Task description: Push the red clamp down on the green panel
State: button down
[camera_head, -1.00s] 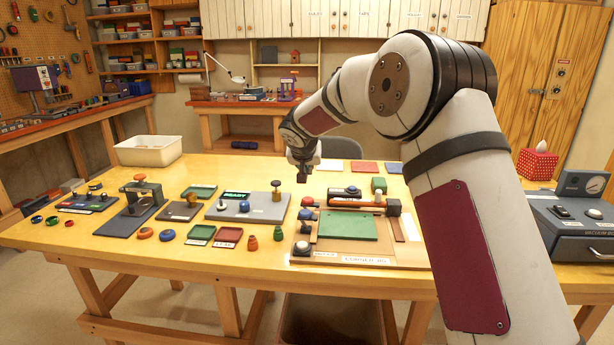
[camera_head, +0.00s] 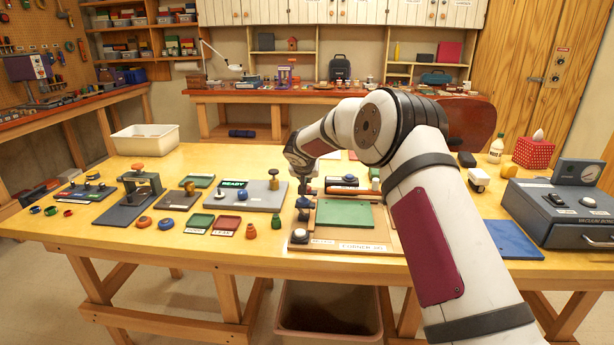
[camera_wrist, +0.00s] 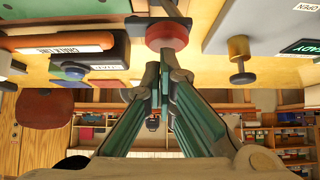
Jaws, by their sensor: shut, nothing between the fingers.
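The green panel (camera_head: 345,213) lies flat on the wooden corner jig board (camera_head: 345,249) at the front of the table. A round red clamp knob (camera_wrist: 167,37) shows in the wrist view, just beyond my fingertips; I cannot tell whether they touch it. My gripper (camera_head: 304,188) points down over the board's left edge, at the panel's back left corner, and hides the red knob in the head view. In the wrist view my gripper (camera_wrist: 160,66) has its fingers together and holds nothing.
A grey plate with a READY screen (camera_head: 233,184) and a brass knob (camera_head: 273,180) stands left of the board. A black labelled block (camera_head: 342,181) lies behind the panel. The vacuum unit (camera_head: 565,215) is at the right. Bare table lies toward the white bin (camera_head: 146,139).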

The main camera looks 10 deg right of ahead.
aim_at(313, 193)
jog(key=f+b, duration=0.1)
jog(key=d+f, duration=0.1)
jog(key=f, duration=0.1)
jog(key=shift+s+d+b, duration=0.2)
jog(key=shift+b, duration=0.2)
jog(key=shift+s+d+f, duration=0.15)
jog(key=shift+d+f, duration=0.1)
jog(key=shift+f, duration=0.05)
jog(key=w+r+v, duration=0.2)
jog(key=v, duration=1.1)
jog(key=shift+d+p, duration=0.35)
jog(key=shift+w, duration=0.1)
